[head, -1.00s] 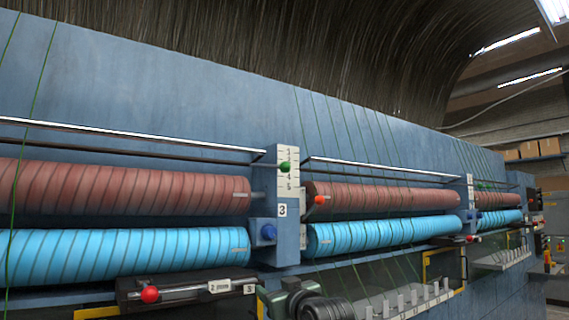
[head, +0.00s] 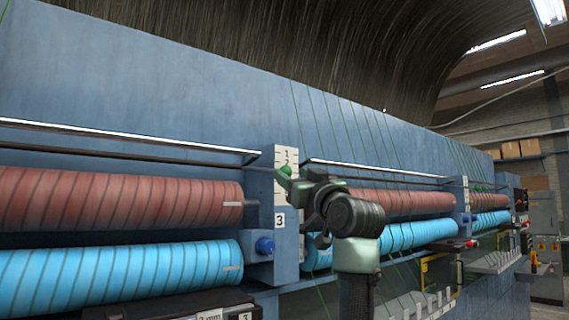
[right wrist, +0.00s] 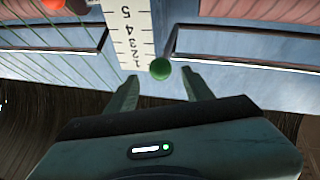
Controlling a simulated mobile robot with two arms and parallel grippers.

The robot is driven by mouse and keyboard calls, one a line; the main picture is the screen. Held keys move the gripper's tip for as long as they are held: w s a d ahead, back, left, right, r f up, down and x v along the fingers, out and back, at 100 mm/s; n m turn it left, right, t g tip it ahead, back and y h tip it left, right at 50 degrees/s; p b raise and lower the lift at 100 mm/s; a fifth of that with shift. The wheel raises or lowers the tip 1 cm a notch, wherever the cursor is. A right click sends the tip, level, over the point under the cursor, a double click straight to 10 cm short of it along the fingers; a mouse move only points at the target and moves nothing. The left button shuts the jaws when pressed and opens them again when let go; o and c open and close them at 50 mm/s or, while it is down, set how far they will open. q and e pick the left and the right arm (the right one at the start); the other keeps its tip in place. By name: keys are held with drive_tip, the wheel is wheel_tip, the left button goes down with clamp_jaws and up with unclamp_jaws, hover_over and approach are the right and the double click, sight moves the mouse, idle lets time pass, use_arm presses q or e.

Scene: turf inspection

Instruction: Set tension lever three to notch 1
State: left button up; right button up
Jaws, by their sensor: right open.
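The lever's green knob (head: 286,170) sticks out in front of the white numbered scale (head: 286,155) on the blue post marked 3 (head: 279,221). In the right wrist view the green knob (right wrist: 160,69) shows beside the low-number end of the scale (right wrist: 130,35), which appears upside down. The exact notch is hard to tell at this angle. My right gripper (head: 291,181) is open at the knob. In the right wrist view its fingers (right wrist: 160,78) are spread, with the knob between and just beyond their tips. My left gripper is out of view.
Red rollers (head: 120,198) and bright blue rollers (head: 120,270) run along the machine on both sides of the post. A blue knob (head: 265,246) sits lower on the post. A metal rail (head: 130,135) runs above the rollers. A red knob (right wrist: 53,4) shows at the wrist view's top edge.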

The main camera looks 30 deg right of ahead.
sight(288, 173)
drive_tip(key=p+x, duration=0.2)
drive_tip(key=x, duration=0.2)
drive_tip(key=shift+w+f, duration=0.1)
drive_tip(key=shift+w, duration=0.05)
drive_tip(key=shift+w+f, duration=0.1)
drive_tip(key=shift+w, duration=0.45)
drive_tip(key=shift+s, duration=0.2)
clamp_jaws()
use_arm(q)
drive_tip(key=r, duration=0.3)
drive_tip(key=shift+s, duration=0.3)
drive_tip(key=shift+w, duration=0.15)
